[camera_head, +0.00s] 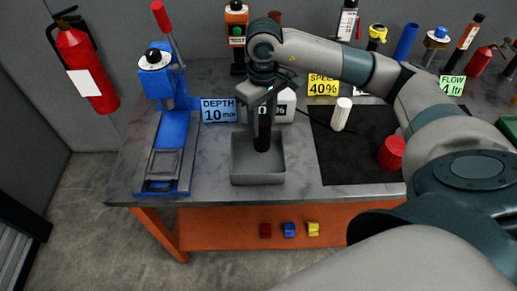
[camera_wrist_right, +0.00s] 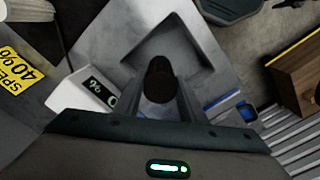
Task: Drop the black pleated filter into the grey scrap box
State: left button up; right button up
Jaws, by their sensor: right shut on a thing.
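The black pleated filter (camera_head: 262,136) hangs upright from my right gripper (camera_head: 262,108), which is shut on its upper end. In the head view its lower end shows in front of the inside of the grey scrap box (camera_head: 257,180), an open-topped box near the table's front edge. In the right wrist view the filter (camera_wrist_right: 159,78) is seen end-on between the fingers, with the box (camera_wrist_right: 200,28) around and below it. I cannot tell whether its lower end is below the rim. My left gripper is not in view.
A blue press (camera_head: 165,130) stands left of the box. A blue DEPTH sign (camera_head: 219,110) and a white device (camera_head: 284,105) with a display stand behind it. A black mat (camera_head: 350,160) on the right holds a white cylinder (camera_head: 341,114) and a red cylinder (camera_head: 391,153).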

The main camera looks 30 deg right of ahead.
jog(key=o, duration=1.2)
jog(key=shift+r, duration=0.1)
jog(key=shift+r+b, duration=0.35)
jog(key=shift+r, duration=0.15)
jog(key=shift+r+b, duration=1.4)
jog(key=shift+r, duration=6.65)
jog(key=shift+s, duration=0.1)
